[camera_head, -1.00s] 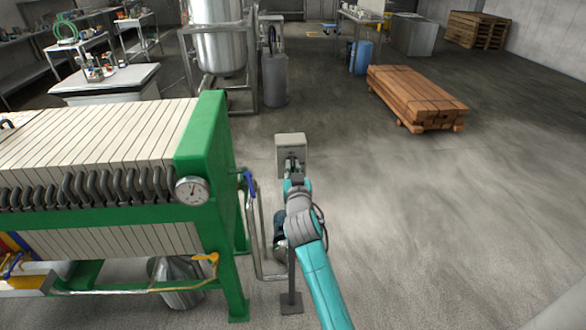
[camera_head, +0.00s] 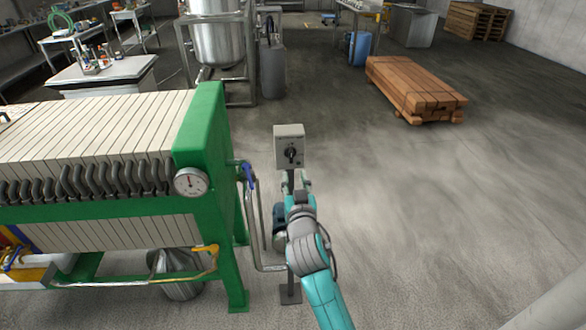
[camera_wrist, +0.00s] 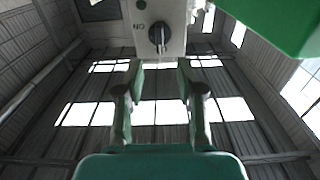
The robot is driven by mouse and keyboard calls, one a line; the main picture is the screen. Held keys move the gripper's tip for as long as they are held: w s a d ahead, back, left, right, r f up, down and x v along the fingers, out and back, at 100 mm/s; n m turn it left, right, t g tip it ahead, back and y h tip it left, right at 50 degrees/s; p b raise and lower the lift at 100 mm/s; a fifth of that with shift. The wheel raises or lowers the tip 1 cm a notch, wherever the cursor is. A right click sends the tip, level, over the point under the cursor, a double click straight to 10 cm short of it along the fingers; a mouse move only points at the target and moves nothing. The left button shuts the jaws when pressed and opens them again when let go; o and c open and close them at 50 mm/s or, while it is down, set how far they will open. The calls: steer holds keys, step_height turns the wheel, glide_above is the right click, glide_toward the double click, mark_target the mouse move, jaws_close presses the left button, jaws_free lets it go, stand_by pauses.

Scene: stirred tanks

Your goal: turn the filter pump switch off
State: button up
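The filter pump switch is a grey box (camera_head: 278,148) on a post at the right end of the green filter press. Its black rotary knob (camera_head: 291,153) is on the face toward me, and its bar looks roughly upright. In the wrist view the knob (camera_wrist: 158,36) is at the top centre, with "ON" lettering upside down to its left. My gripper (camera_head: 296,182) is just below the box in the head view. In the wrist view my gripper (camera_wrist: 158,70) has its two fingers apart with nothing between them. The knob lies beyond the fingertips, apart from them.
The green press frame (camera_head: 210,150) with its gauge (camera_head: 191,182) stands close on the left. A blue-handled valve and pipe (camera_head: 250,180) run between press and post. A timber stack (camera_head: 415,88) is at the back right. The floor right of the post is clear.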

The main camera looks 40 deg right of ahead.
steer(key=shift+v, duration=1.5)
